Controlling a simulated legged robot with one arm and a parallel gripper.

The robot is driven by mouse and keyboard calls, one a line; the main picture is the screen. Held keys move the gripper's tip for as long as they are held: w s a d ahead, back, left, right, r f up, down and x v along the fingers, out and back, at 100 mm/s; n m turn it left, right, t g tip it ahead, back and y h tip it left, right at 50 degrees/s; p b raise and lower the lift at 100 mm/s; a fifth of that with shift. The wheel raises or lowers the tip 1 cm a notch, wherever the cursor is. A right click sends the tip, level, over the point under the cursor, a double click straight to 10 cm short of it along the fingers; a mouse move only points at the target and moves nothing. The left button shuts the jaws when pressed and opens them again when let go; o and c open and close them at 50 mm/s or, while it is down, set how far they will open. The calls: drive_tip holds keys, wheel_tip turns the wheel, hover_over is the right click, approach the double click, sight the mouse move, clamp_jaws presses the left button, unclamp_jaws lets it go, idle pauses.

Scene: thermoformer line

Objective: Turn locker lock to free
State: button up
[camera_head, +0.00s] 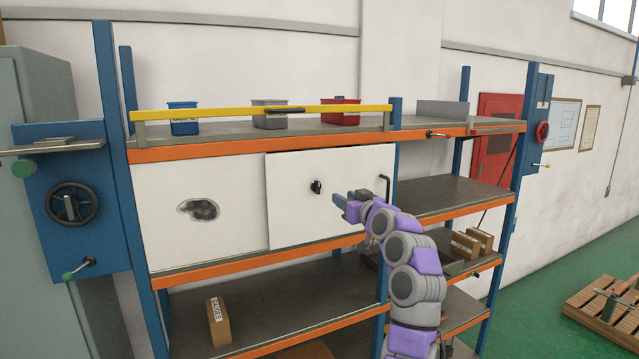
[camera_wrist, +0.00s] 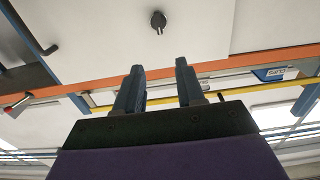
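The locker is a white panelled compartment in the shelf rack, with a white door (camera_head: 300,215) at its right. A small black lock knob (camera_head: 316,187) sits on the door; it also shows in the wrist view (camera_wrist: 158,20), upside down, with a short pointer. A black bar handle (camera_head: 386,187) is at the door's right edge. My gripper (camera_head: 340,201) is in front of the door, right of the knob and slightly lower in the head view. In the wrist view its two blue fingers (camera_wrist: 157,66) are apart with nothing between them, and the knob lies beyond their tips.
A yellow rail (camera_head: 240,113) runs along the top shelf in front of blue, grey and red bins (camera_head: 340,111). Orange beams (camera_head: 200,151) border the shelves. A cardboard box (camera_head: 218,322) stands on the shelf below. A left panel carries a handwheel (camera_head: 72,203).

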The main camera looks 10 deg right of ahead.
sight(319, 183)
drive_tip(key=p+x, duration=0.9)
drive_tip(key=x, duration=0.4)
drive_tip(key=shift+w, duration=0.15)
drive_tip(key=shift+w+a+r+p, duration=0.25)
drive_tip(key=shift+w+p, duration=0.3)
drive_tip(key=shift+p, duration=0.55)
drive_tip(key=shift+w+a+p, duration=0.15)
drive_tip(key=shift+w+p, duration=0.5)
drive_tip(key=shift+p, duration=0.55)
drive_tip(key=shift+w+a+f+p, duration=0.1)
drive_tip(key=shift+w+f+p, duration=0.25)
drive_tip(key=shift+p, duration=0.1)
drive_tip(key=shift+c, duration=0.4)
drive_tip(key=shift+s+r, duration=0.1)
drive_tip(key=shift+s, duration=0.05)
clamp_jaws()
